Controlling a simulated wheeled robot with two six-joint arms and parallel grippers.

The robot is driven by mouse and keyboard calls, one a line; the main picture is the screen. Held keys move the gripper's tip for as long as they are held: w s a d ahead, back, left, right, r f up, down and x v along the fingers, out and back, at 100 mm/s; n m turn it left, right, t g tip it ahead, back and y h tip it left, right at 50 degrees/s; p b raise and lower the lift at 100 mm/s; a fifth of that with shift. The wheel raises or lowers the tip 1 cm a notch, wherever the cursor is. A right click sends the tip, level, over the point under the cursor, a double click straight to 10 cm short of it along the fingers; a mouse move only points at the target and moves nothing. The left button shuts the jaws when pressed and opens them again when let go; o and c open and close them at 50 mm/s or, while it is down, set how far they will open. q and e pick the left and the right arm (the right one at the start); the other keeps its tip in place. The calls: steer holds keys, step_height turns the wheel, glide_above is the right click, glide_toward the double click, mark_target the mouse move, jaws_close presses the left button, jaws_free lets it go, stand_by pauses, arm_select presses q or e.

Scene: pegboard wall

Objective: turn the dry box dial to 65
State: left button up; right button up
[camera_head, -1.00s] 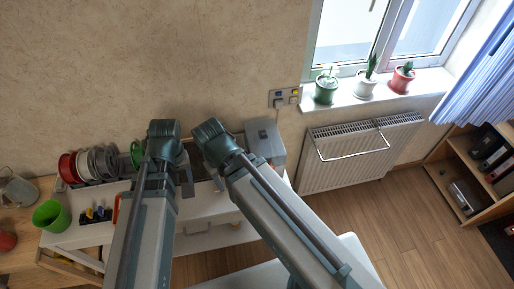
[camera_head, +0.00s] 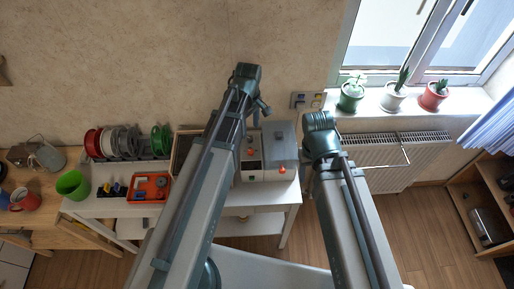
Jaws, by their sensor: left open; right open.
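A grey box (camera_head: 281,142) stands at the right end of the white table, against the wall. A pale panel (camera_head: 251,170) with small orange-red knobs stands beside it, partly behind my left arm. I cannot tell which part is the dry box dial, and no numbers can be read. My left gripper (camera_head: 258,112) is open above the back of the table, left of the grey box, mostly hidden by its own wrist. My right gripper (camera_head: 309,170) is open just right of the grey box, its fingers barely showing. Neither gripper visibly holds anything.
On the table's left are filament spools (camera_head: 122,143), a green cup (camera_head: 72,185) and an orange tray (camera_head: 149,188). A radiator (camera_head: 400,160) is on the right under a sill with potted plants (camera_head: 393,97). Floor right of the table is clear.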

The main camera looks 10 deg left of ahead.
mark_target(251, 151)
arm_select(q)
step_height(251, 151, down, 14)
steer(key=b, duration=1.3)
steer(key=shift+r+b, duration=0.1)
steer(key=shift+b, duration=0.25)
steer(key=shift+c, duration=0.4)
jaws_close()
